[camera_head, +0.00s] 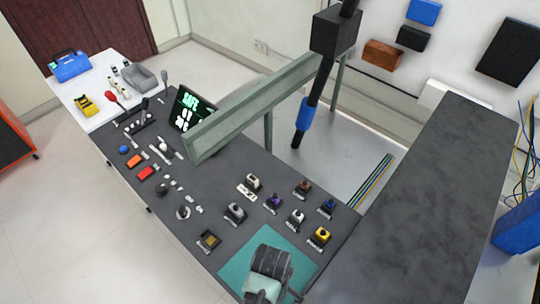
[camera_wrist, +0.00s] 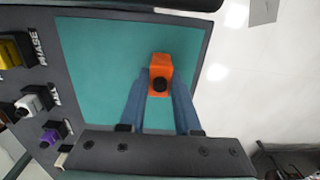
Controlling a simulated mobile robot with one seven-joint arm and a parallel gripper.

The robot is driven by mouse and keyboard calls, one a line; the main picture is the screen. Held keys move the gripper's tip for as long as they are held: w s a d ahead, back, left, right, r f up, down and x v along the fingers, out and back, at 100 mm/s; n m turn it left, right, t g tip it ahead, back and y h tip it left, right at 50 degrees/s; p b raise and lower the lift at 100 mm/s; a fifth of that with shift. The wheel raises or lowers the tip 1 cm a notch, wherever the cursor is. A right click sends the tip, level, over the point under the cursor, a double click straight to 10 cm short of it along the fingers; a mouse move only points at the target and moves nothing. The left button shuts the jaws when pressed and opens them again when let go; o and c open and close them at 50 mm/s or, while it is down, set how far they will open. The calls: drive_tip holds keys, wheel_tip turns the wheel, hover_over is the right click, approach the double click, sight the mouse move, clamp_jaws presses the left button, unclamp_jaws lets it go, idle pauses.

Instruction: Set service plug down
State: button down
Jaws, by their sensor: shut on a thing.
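The service plug, which I take to be the orange block with a round black knob (camera_wrist: 161,67), is between the tips of my gripper's blue fingers (camera_wrist: 158,92) in the wrist view. My gripper is shut on it. Behind it lies the teal mat (camera_wrist: 95,75); I cannot tell whether the plug touches the mat or hangs above it. In the head view the teal mat (camera_head: 232,274) is at the bench's near end. My dark wrist covers its middle there and hides the fingers and the plug.
Several labelled connectors, such as a yellow one (camera_head: 320,236) and a purple one (camera_head: 273,202), stand on the dark bench (camera_head: 215,175) beyond the mat. The yellow one (camera_wrist: 16,50) is left of the mat in the wrist view. The visible mat around the plug is bare.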

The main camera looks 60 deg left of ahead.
drive_tip(key=shift+f, duration=0.2)
drive_tip(key=shift+f, duration=0.1)
drive_tip(key=c, duration=0.6)
unclamp_jaws()
